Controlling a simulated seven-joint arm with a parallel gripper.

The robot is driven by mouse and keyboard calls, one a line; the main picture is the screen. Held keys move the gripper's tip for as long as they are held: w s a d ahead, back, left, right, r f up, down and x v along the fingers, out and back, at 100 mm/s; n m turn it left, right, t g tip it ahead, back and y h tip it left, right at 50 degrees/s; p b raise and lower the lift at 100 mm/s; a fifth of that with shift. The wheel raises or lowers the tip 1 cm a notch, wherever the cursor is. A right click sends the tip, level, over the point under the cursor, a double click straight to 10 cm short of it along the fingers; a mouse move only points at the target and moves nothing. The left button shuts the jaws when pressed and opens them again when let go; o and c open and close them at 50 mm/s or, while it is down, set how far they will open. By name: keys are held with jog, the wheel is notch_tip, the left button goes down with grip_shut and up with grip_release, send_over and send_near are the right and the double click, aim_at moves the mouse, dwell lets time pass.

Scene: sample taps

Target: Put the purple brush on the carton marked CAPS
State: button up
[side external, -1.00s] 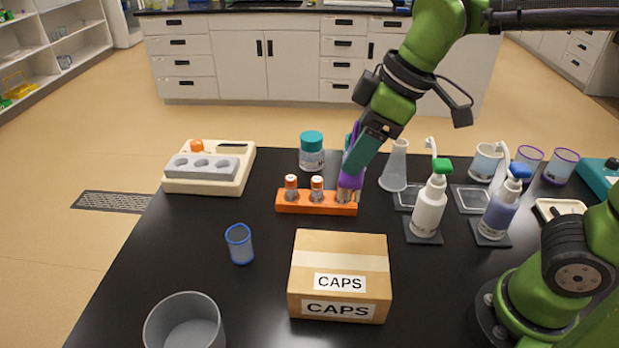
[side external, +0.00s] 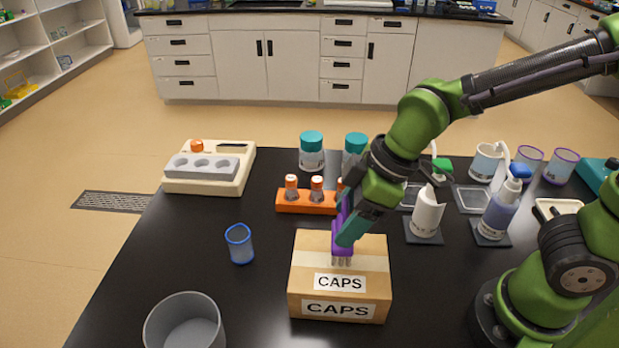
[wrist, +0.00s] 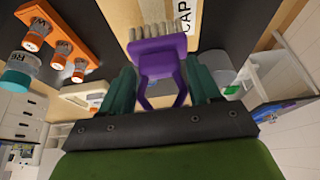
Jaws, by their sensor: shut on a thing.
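The purple brush (side external: 342,236) is held in my gripper (side external: 347,222), bristles pointing down, over the carton marked CAPS (side external: 308,280). In the side view the bristle tips appear at or just above the carton's top; I cannot tell whether they touch. In the wrist view the brush (wrist: 160,60) sits between the two teal fingers of my gripper (wrist: 162,82), with its pale bristles toward the carton (wrist: 115,12). The carton is a closed brown box with a tape strip and two CAPS labels.
An orange rack (side external: 300,202) with orange-capped vials stands behind the carton. A blue-rimmed cup (side external: 240,245) and a grey bin (side external: 185,325) are to the left. Pump bottles (side external: 427,213) stand to the right. Teal-lidded jars (side external: 311,152) are at the back.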

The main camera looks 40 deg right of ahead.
jog(key=shift+f, duration=1.45)
jog(key=shift+f, duration=0.15)
jog(key=o, duration=1.1)
jog(key=shift+c, duration=0.2)
jog(key=v, duration=1.2)
jog(key=d+m+t+h, duration=0.1)
jog(key=d+m+t, duration=0.2)
jog(key=d+m, duration=0.7)
jog(key=shift+s+m+t, duration=0.15)
jog(key=shift+m+t, duration=0.25)
jog(key=shift+m, duration=1.2)
